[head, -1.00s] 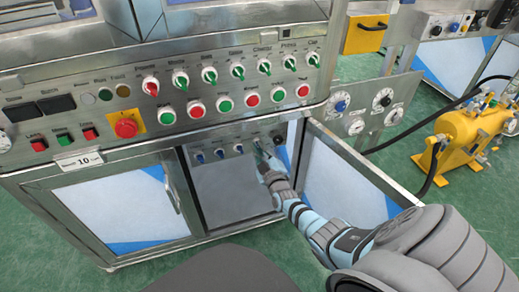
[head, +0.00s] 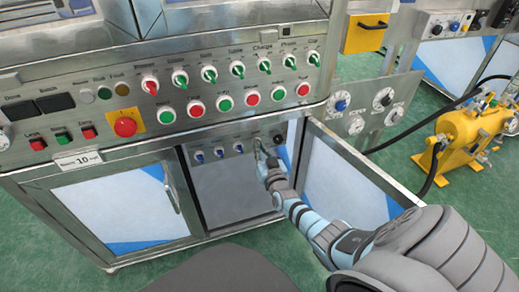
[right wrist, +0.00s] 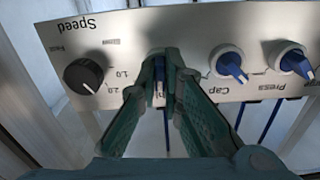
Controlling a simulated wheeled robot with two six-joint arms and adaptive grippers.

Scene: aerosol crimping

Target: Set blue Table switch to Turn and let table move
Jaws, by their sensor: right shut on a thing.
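A steel panel inside the open cabinet holds a row of blue switches and a black Speed knob. My right gripper (head: 261,152) reaches into the cabinet at the panel's right part. In the right wrist view my right gripper (right wrist: 165,66) is shut on a blue switch (right wrist: 158,92) beside the Speed knob (right wrist: 85,76). The fingers hide most of this switch and its label, so its setting cannot be read. The panel shows upside down there, with the Cap switch (right wrist: 228,66) and Press switch (right wrist: 290,62) to the right. My left gripper is out of view.
The cabinet door (head: 345,180) stands open just right of my right arm. Above is the main console with red and green buttons (head: 223,104) and a red emergency stop (head: 125,127). A yellow tank (head: 462,140) stands on the green floor at right.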

